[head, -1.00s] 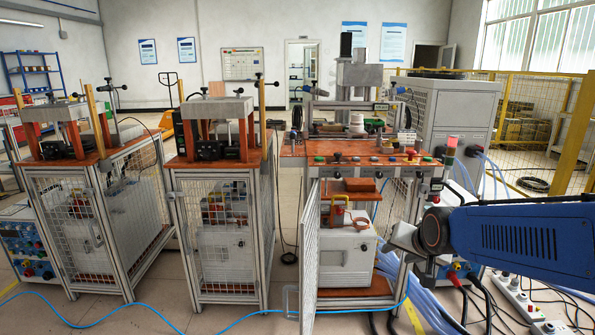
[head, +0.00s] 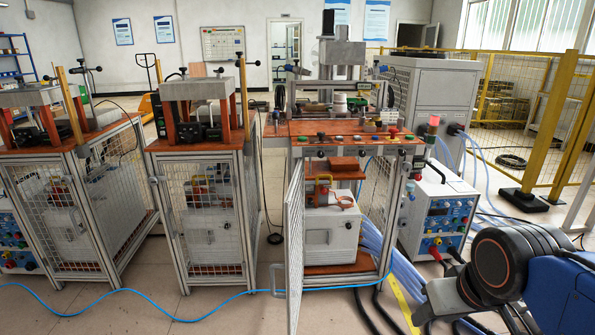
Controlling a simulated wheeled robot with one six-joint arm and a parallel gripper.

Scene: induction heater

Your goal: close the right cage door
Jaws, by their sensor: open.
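The right cage door (head: 294,248) is a wire-mesh panel in a light metal frame. It stands open, swung out toward me and seen nearly edge-on, at the left front post of the right-hand cage (head: 384,215). A pale handle (head: 276,279) sticks out to the left near its lower free edge. My gripper (head: 422,316) is low at the right, open and empty, clear of the door. Its finger detail is small and partly hidden by my arm.
Two more mesh cages (head: 205,215) stand at the left with shut fronts. A white control unit (head: 438,215) stands right of the open cage, with blue hoses beside it. A blue cable (head: 130,297) crosses the floor. Open floor lies in front of the cages.

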